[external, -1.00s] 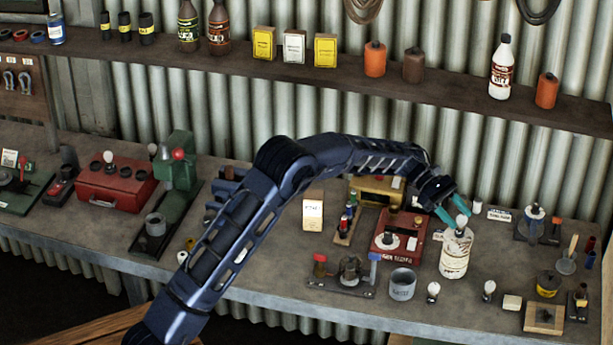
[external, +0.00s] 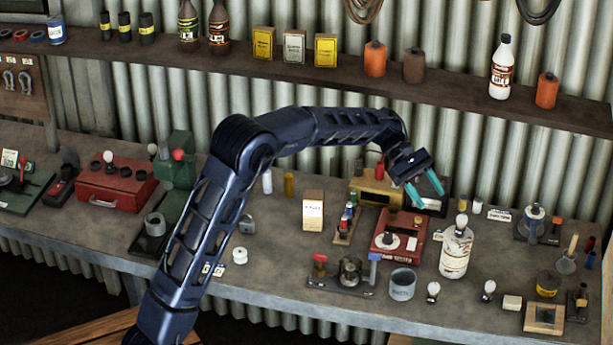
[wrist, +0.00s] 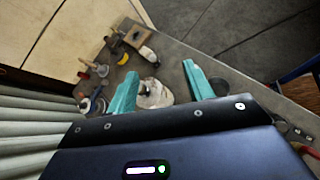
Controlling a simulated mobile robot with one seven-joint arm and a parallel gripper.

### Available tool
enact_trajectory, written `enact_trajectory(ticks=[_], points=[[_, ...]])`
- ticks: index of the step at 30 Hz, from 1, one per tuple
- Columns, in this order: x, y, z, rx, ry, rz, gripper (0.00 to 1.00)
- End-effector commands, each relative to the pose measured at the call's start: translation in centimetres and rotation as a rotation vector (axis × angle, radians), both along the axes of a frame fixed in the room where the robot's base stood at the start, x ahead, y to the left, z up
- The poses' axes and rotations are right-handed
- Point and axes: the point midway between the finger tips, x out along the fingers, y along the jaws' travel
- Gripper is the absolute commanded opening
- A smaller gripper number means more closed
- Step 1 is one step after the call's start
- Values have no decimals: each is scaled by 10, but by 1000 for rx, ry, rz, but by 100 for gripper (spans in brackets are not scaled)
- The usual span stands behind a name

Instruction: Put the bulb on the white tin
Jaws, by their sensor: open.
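A bulb (external: 461,221) stands upright on top of the white tin (external: 456,254), on the right half of the bench in the external view. The tin has a dark printed label. My gripper (external: 425,192) is open and empty, with its teal fingers apart, above and to the left of the tin. In the wrist view, the white tin (wrist: 158,95) shows between the fingers of my gripper (wrist: 160,72). The fingers look clear of the bulb and the tin.
Two other bulbs stand on the bench near the front edge, one left (external: 433,291) and one right (external: 488,289) of the tin's front. A grey cup (external: 402,285) and a red box (external: 388,250) stand left of the tin. A shelf with bottles (external: 502,68) runs behind.

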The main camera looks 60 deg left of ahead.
Motion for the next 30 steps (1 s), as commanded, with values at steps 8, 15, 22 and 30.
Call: enact_trajectory(ticks=[8,15,22,30], points=[[-83,-32,48,189,-140,-143,52],[-158,-50,75,349,-259,-276,52],[-232,-62,89,499,-374,-417,52],[-320,-68,94,673,-506,-591,52]])
